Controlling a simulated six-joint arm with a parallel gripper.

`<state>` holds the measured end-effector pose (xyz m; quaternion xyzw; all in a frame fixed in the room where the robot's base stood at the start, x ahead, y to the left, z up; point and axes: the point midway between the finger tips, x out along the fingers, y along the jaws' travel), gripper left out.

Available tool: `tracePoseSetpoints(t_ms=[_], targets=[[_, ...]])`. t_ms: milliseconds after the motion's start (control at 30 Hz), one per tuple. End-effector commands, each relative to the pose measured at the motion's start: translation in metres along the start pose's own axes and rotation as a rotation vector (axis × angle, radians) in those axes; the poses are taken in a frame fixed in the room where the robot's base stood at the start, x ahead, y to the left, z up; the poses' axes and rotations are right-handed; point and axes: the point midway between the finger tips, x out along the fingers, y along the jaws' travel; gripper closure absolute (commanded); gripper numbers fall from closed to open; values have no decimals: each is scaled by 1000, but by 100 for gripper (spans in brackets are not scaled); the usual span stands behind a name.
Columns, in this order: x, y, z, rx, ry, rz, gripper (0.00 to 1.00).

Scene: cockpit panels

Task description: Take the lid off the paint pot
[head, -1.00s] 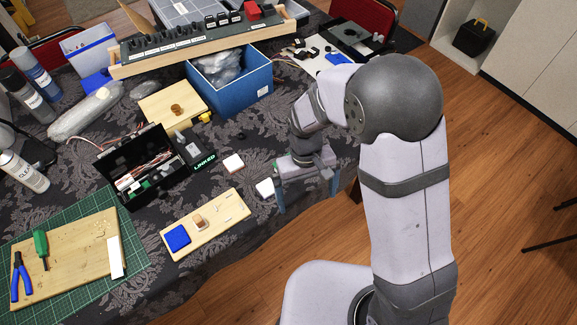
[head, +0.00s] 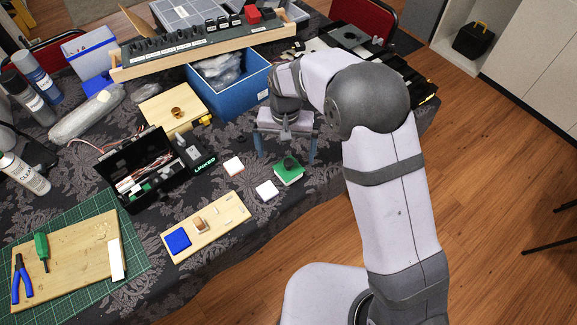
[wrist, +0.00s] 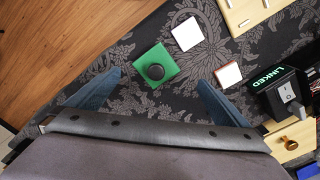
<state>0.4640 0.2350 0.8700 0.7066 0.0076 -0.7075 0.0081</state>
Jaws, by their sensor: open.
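No can-shaped paint pot is plain to see. A small brown round thing (head: 177,111), possibly the pot, sits on a light wooden board (head: 160,102) left of the blue bin; it also shows at the right edge of the wrist view (wrist: 291,144). I cannot tell its lid from its body. A green square block with a dark round top (head: 289,171) stands on the cloth. My gripper (head: 286,158) is open and empty, behind the green block in the head view. In the wrist view the block lies just past the gap between my fingertips (wrist: 158,80).
Two small white squares (head: 233,166) (head: 266,191) lie left of the green block. A wooden strip (head: 220,221) bears a blue square. A black open case (head: 150,168), the blue bin (head: 232,92) and a long switch panel (head: 200,42) crowd the left and back.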

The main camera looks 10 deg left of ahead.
Motion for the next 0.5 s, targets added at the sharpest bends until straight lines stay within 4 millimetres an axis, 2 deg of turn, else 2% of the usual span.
tracePoseSetpoints(t_ms=[267,500], targets=[[8,2,0,-1,-1,1,0],[37,8,3,-2,-4,2,0]])
